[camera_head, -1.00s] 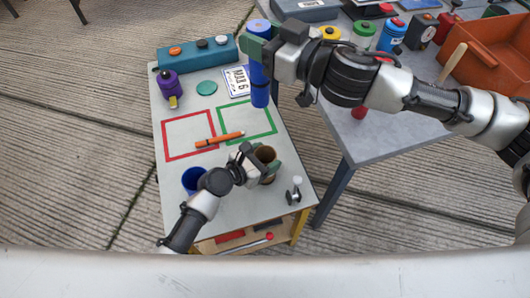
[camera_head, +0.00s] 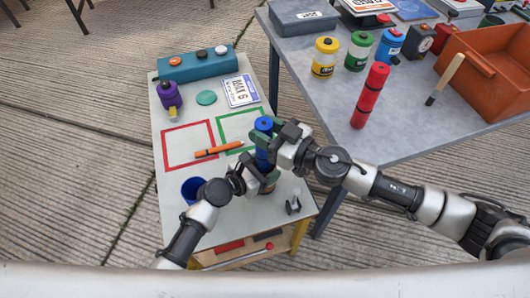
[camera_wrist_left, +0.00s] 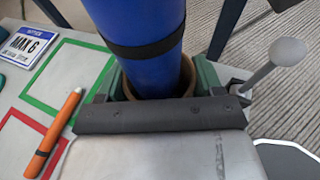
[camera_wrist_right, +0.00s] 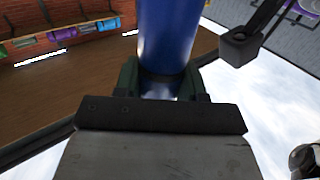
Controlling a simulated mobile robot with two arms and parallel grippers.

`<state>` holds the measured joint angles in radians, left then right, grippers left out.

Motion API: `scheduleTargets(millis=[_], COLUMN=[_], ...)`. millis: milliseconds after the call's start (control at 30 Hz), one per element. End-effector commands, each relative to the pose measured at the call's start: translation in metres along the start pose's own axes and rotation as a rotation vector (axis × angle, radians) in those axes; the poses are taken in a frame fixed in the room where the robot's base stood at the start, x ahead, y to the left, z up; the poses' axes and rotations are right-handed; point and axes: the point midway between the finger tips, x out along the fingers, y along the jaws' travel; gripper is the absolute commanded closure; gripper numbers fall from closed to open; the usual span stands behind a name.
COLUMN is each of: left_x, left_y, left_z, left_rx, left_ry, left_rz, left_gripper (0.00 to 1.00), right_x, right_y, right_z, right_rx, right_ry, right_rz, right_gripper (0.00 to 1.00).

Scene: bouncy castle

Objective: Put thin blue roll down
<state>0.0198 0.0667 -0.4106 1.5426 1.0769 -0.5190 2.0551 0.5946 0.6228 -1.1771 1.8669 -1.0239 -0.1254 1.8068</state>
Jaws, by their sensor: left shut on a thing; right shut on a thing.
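The thin blue roll (camera_head: 263,124) is upright over the small table, with a black band showing in the left wrist view (camera_wrist_left: 140,45). My right gripper (camera_head: 268,142) is shut on it; the right wrist view also shows the roll (camera_wrist_right: 167,35) between the fingers. My left gripper (camera_head: 258,178) is shut on a brown cup (camera_wrist_left: 188,78) near the table's front right. The roll's lower end is at the cup's mouth and looks to be inside the rim. Whether it touches the cup's bottom is hidden.
A grey table (camera_head: 330,110) with a red roll (camera_head: 370,95) stands to the right.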

Motion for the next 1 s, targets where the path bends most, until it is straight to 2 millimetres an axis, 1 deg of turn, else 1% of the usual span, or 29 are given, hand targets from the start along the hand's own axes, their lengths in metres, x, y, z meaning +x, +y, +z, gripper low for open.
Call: scheduleTargets(millis=[33,67,300,567,700,800,1000], left_x=[0.0,0.0,0.0,0.0,0.0,0.0,0.0], left_y=[0.0,0.0,0.0,0.0,0.0,-0.001,0.0], left_z=[0.0,0.0,0.0,-0.001,0.0,0.0,0.0], left_rx=[0.0,0.0,0.0,0.0,0.0,0.0,-0.001], left_ry=[0.001,0.001,0.001,0.001,0.001,0.001,0.001], left_rz=[-0.001,-0.001,-0.001,-0.001,-0.001,-0.001,-0.001], left_gripper=[0.73,0.73,0.73,0.73,0.73,0.73,0.73], right_x=[-0.001,-0.001,0.0,0.0,0.0,-0.001,-0.001], right_y=[-0.001,-0.001,0.0,0.0,0.0,0.001,0.001], right_z=[0.013,0.018,0.045,0.062,0.082,0.092,0.095], right_rx=[0.009,0.01,0.007,0.003,0.005,0.002,-0.003], right_ry=[-0.006,-0.008,-0.005,-0.004,-0.005,-0.004,-0.003], right_rz=[0.004,0.004,0.005,0.003,0.005,0.004,0.001], right_gripper=[1.0,1.0,1.0,1.0,1.0,1.0,1.0])
